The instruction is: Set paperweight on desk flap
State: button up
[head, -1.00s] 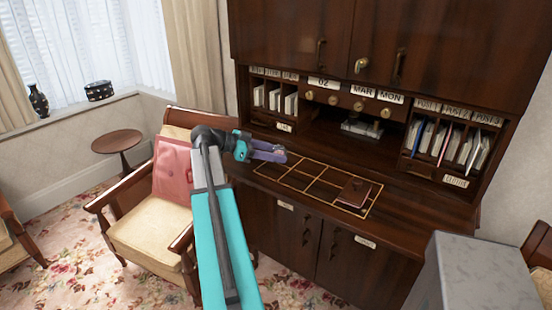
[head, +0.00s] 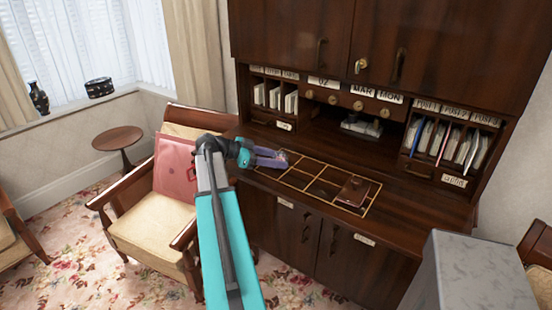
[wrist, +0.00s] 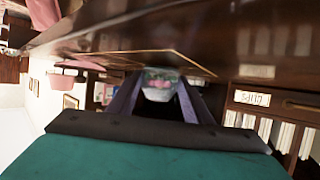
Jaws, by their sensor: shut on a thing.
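My gripper (head: 279,160) is shut on the paperweight and holds it over the back left of the gold-lined grid. The paperweight (wrist: 160,85) is a clear, rounded glass piece with pink and green inside and a pale underside, held between my two purple fingers. It shows small at the fingertips in the head view (head: 283,155). The dark wooden desk flap (head: 405,197) extends below the pigeonholes, with the gold-lined grid (head: 304,182) on it. I cannot tell whether the paperweight touches the flap.
A brown leather-like item (head: 353,191) lies at the right of the grid. A metal device (head: 362,127) stands in the middle recess. Letter slots (head: 452,140) hold papers at right. A cushioned armchair (head: 150,215) stands at left, a grey block (head: 473,275) at front right.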

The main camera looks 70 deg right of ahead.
jog(key=shift+f, duration=0.2)
jog(key=o, duration=1.3)
jog(key=shift+c, duration=0.2)
jog(key=shift+r, duration=0.15)
jog(key=shift+w+a, duration=0.2)
jog(key=shift+w, duration=0.1)
jog(key=b+v, duration=0.4)
jog(key=v, duration=0.7)
jog(key=shift+w+r, duration=0.1)
jog(key=shift+r, duration=0.05)
